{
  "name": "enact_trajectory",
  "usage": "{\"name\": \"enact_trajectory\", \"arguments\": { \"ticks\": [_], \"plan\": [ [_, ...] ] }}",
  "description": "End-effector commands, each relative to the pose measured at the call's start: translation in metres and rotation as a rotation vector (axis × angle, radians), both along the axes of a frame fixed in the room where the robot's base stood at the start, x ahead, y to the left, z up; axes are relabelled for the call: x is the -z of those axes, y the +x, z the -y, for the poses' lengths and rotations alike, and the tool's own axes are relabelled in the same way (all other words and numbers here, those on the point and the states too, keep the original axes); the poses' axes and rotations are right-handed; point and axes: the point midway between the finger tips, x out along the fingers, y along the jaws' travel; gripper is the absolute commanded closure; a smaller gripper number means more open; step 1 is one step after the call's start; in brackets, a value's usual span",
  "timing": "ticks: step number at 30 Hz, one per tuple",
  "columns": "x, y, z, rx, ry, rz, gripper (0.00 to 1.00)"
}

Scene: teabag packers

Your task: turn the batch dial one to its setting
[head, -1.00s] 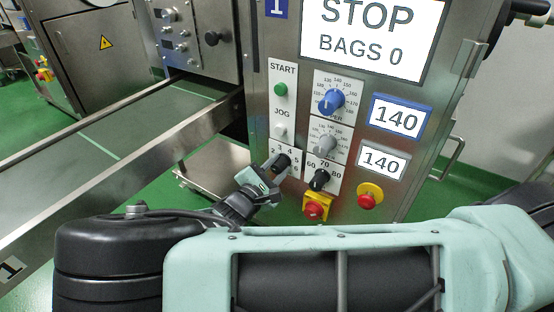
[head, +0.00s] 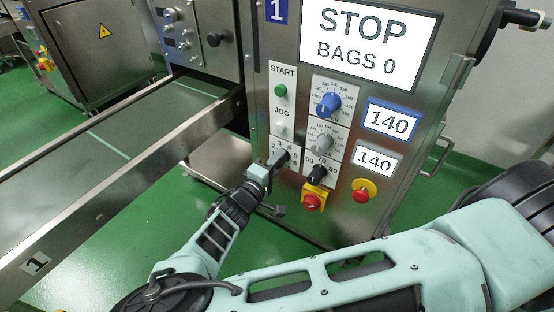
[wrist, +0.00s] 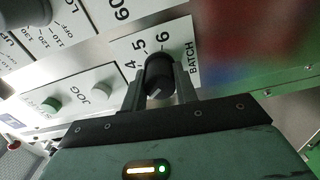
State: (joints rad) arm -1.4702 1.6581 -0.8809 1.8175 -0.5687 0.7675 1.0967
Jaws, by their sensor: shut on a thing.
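The batch dial (wrist: 158,75) is a black knob on a white plate with numbers 4, 5 and 6 and the word BATCH showing in the wrist view. My gripper (wrist: 160,92) is shut on the dial, one finger on each side of it. A pale mark on the knob shows near its lower edge. In the head view my gripper (head: 274,166) is at the dial's plate on the lower left of the control panel, and it covers most of the dial. The numbers 2, 3, 4 and 5 show around it.
The screen (head: 367,43) reads STOP, BAGS 0. A conveyor (head: 110,140) runs at left.

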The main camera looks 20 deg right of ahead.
Motion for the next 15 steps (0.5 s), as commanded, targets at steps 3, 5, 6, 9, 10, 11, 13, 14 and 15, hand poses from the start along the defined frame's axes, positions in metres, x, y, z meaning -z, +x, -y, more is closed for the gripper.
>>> {"name": "enact_trajectory", "arguments": {
  "ticks": [3,5,6,9,10,11,13,14,15],
  "plan": [
    [0.0007,-0.0008,-0.0008,-0.002,0.041,0.055,0.94],
    [0.0008,-0.0007,-0.001,-0.002,0.059,0.077,0.94],
    [0.001,-0.0007,-0.001,-0.002,0.069,0.092,0.94],
    [0.0013,-0.0007,-0.0008,-0.002,0.088,0.119,0.94],
    [0.0014,-0.0008,-0.0008,-0.001,0.094,0.124,0.94],
    [0.0015,-0.0008,-0.0008,-0.001,0.099,0.131,0.94],
    [0.0016,-0.0009,-0.0007,-0.001,0.106,0.141,0.94],
    [0.0016,-0.0009,-0.0007,-0.001,0.108,0.144,0.94],
    [0.0016,-0.0008,-0.0008,-0.001,0.111,0.147,0.94]
  ]
}}
